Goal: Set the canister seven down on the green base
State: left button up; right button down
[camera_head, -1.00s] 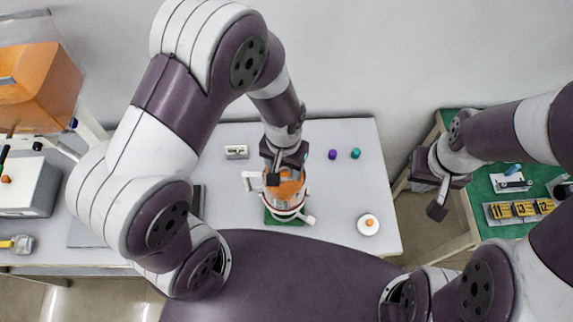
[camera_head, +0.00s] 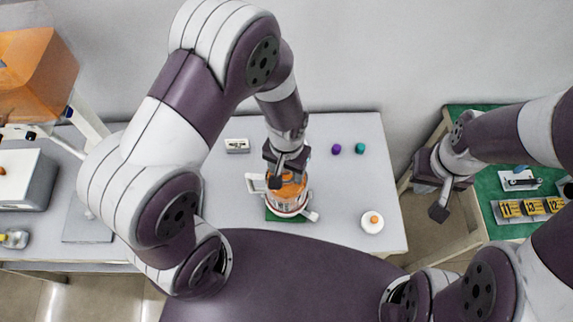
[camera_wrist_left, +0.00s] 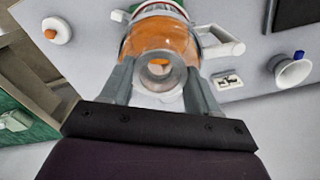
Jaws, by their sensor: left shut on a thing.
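The canister (camera_head: 291,198) has a clear body with orange inside, a white handle at left and a white spout at lower right. Its number is too small to read. My left gripper (camera_head: 283,173) is shut on its top from above; the wrist view shows both fingers (camera_wrist_left: 160,95) around the neck of the canister (camera_wrist_left: 160,38). The canister is upright over the green base (camera_head: 271,215), of which only the edges show. I cannot tell whether its underside touches the base. My right gripper (camera_head: 442,199) is at the right, away from the canister; its opening is unclear.
A white round piece with an orange knob (camera_head: 371,222) lies right of the base. A small white device (camera_head: 237,146), a purple piece (camera_head: 336,149) and a teal piece (camera_head: 360,148) lie behind. A green-topped table (camera_head: 470,190) with numbered yellow blocks (camera_head: 531,207) stands at right.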

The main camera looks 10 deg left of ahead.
aim_at(287, 175)
pick_arm(q)
jog(key=shift+f, duration=0.65)
dwell(0.4)
jog(key=shift+f+b, duration=0.95)
jog(key=shift+f, duration=0.5)
jog(key=o, duration=1.6)
notch_tip(287, 175, up, 13)
jog(key=b, duration=0.1)
jog(key=s+a, duration=0.1)
jog(key=a, duration=0.2)
jog(key=s+a+n+t, duration=0.1)
jog(key=a, duration=0.2)
jog(key=s+a+n+b, duration=0.1)
jog(key=a, duration=0.2)
jog(key=shift+s+r, duration=0.1)
jog(key=shift+s, duration=0.05)
